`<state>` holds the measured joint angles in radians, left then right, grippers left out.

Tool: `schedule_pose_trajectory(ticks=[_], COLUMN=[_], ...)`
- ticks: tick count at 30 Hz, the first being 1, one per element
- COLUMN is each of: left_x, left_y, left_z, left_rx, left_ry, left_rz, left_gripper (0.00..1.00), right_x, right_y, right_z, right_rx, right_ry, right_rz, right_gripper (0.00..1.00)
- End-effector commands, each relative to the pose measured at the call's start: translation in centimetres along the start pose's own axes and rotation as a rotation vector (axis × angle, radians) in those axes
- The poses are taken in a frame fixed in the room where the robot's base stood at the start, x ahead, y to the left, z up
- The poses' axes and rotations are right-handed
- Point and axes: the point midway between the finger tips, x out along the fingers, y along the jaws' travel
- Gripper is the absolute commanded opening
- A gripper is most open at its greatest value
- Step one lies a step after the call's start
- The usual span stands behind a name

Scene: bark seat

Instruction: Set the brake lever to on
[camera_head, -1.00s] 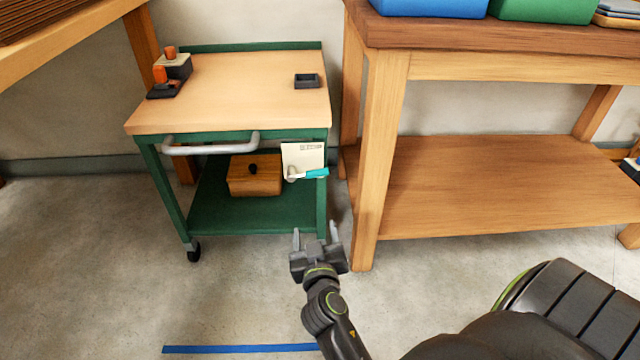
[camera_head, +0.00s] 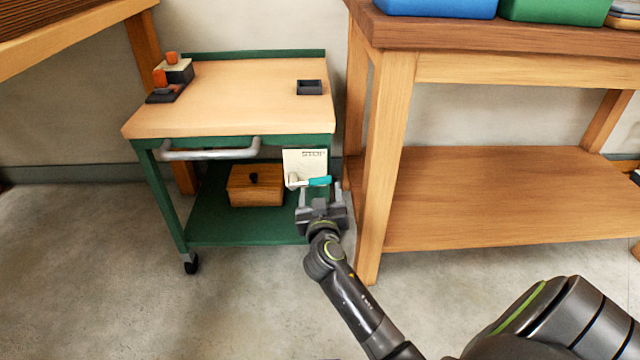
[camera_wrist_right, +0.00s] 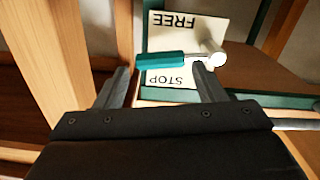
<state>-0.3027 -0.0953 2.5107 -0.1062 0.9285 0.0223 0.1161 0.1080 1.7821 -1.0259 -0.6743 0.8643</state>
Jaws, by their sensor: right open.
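The brake lever (camera_head: 319,181) has a teal handle on a silver pivot, mounted on a white plate (camera_head: 303,162) at the cart's front right. It points right, roughly level. In the right wrist view the teal handle (camera_wrist_right: 160,59) lies across, just beyond the fingertips. The plate (camera_wrist_right: 165,25) there shows the words FREE and STOP upside down; STOP is nearer my gripper in that picture. My right gripper (camera_head: 320,192) is open and empty, right at the lever, its fingers (camera_wrist_right: 161,80) pointing toward it. I cannot tell whether they touch. My left gripper is not in view.
The green cart with a wooden top (camera_head: 240,100) carries a small dark tray (camera_head: 309,87) and an orange-and-black item (camera_head: 165,85). A wooden box (camera_head: 256,190) sits on its lower shelf. A workbench leg (camera_head: 385,160) stands close right of my gripper. The floor in front is clear.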

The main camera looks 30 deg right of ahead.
Motion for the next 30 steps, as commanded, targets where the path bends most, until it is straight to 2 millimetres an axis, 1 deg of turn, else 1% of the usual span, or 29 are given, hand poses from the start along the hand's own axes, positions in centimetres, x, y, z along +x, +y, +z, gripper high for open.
schedule_pose_trajectory(ticks=[1,3,6,9,14,20,21,30], left_x=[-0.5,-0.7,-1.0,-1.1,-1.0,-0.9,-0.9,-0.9], left_y=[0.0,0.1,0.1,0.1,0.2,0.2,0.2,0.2], left_z=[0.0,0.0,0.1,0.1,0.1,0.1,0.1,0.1], left_rx=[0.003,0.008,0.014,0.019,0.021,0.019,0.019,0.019], left_ry=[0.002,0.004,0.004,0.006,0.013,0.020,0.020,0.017], left_rz=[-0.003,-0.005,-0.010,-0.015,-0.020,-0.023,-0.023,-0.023], left_gripper=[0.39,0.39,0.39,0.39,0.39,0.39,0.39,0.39], right_x=[1.2,2.4,3.8,4.7,5.2,5.3,5.2,5.2], right_y=[-0.1,-0.1,-0.1,-0.1,0.0,0.0,0.0,0.0], right_z=[0.1,0.1,0.2,0.1,0.1,0.0,0.0,0.1], right_rx=[-0.003,-0.002,-0.001,0.000,0.001,0.001,0.001,0.001], right_ry=[0.003,0.003,0.001,0.000,-0.001,-0.001,-0.001,-0.001], right_rz=[-0.001,0.000,0.000,-0.001,0.000,-0.001,-0.001,-0.001], right_gripper=[0.64,0.64,0.64,0.64,0.64,0.64,0.62,0.23])
